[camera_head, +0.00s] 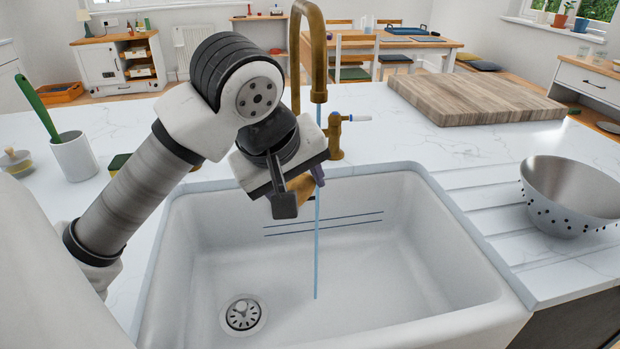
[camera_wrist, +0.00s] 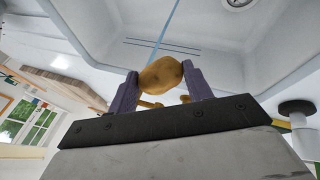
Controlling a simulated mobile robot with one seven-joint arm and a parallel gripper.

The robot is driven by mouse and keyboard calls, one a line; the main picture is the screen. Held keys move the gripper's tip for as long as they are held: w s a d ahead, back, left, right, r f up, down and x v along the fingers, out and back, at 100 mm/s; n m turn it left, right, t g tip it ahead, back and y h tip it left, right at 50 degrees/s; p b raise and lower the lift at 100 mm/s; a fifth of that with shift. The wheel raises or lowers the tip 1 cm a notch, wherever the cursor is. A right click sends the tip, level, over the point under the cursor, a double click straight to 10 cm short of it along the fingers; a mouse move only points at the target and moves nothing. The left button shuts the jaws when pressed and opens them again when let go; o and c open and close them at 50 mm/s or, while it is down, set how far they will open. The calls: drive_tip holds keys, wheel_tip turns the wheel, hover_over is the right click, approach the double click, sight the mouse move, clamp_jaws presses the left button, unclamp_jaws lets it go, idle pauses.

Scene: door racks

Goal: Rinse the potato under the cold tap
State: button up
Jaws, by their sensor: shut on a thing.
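My gripper (camera_head: 302,186) is over the back of the white sink, below and just left of the brass tap's (camera_head: 312,55) spout. It is shut on the brown potato (camera_wrist: 162,75), which sits between its two purple fingers in the wrist view. In the head view the potato (camera_head: 301,187) is mostly hidden by the gripper. A thin blue stream of water (camera_head: 316,250) runs from the spout to the sink floor, beside or against the potato's right edge; I cannot tell whether it touches. The tap's lever (camera_head: 355,118) has a white and blue end.
The sink (camera_head: 400,265) is empty, with a drain (camera_head: 243,314) at front left. A metal colander (camera_head: 572,195) stands on the drainboard at right. A wooden board (camera_head: 475,97) lies behind it. A white pot (camera_head: 75,157) with a green-handled brush stands at left.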

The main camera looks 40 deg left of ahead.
drive_tip(key=s, duration=0.2)
drive_tip(key=s+d+b, duration=0.1)
drive_tip(key=s, duration=0.1)
drive_tip(key=shift+s, duration=0.1)
idle(1.3)
drive_tip(key=s+d+r+p, duration=0.1)
drive_tip(key=s+r, duration=0.3)
drive_tip(key=s, duration=0.1)
idle(0.4)
idle(0.8)
